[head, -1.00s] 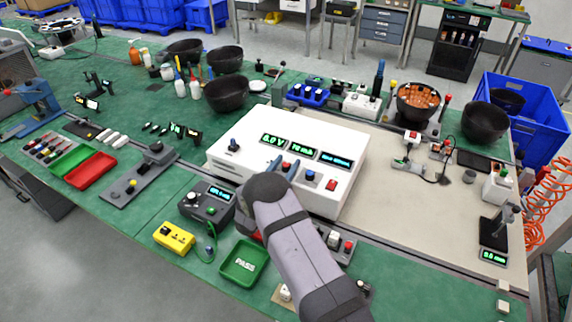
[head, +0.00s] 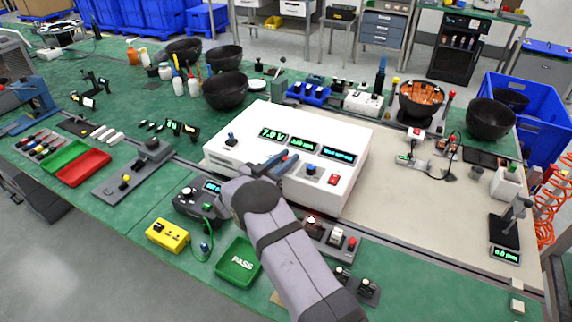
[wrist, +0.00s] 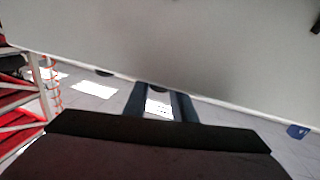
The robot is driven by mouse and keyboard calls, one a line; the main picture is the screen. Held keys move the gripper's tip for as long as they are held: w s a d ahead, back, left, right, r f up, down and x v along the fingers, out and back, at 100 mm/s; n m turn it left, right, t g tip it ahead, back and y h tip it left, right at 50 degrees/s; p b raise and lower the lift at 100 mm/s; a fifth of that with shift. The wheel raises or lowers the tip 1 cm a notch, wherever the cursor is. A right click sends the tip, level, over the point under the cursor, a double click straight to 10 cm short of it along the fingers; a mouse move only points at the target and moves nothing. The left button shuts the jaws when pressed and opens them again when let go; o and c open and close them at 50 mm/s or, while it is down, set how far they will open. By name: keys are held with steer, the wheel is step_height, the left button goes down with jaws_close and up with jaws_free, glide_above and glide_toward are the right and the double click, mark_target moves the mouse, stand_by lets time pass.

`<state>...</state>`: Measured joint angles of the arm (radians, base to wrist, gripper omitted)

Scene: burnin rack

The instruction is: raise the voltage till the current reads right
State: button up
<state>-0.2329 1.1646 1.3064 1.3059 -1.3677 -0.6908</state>
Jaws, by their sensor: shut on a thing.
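The white power supply (head: 325,126) stands mid-bench in the head view, with three lit displays on its sloping face. The left voltage display (head: 273,134) appears to read 7.9 V. The middle display (head: 303,144) and the right display (head: 339,155) are too small to read surely. My gripper (head: 275,165) is at the panel below the left display, its blue-grey fingers shut on a knob that they mostly hide. In the wrist view my fingers (wrist: 160,105) point at a pale surface, a dark round edge between them. A blue knob (head: 311,169) and a red switch (head: 333,179) sit right of my gripper.
A dark lever (head: 231,139) rises from the supply's left side. In front are a grey meter box (head: 186,203), a yellow box (head: 168,236), a green PASS tray (head: 239,262) and a small switch box (head: 333,238). Beige mat (head: 420,215) lies open to the right.

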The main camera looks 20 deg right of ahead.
mark_target(283, 160)
steer(key=shift+r, duration=0.1)
steer(key=o, duration=1.1)
steer(key=shift+c, duration=0.2)
steer(key=shift+s+a, duration=0.25)
steer(key=shift+a, duration=0.2)
steer(key=shift+b+v, duration=1.15)
steer(key=shift+v, duration=2)
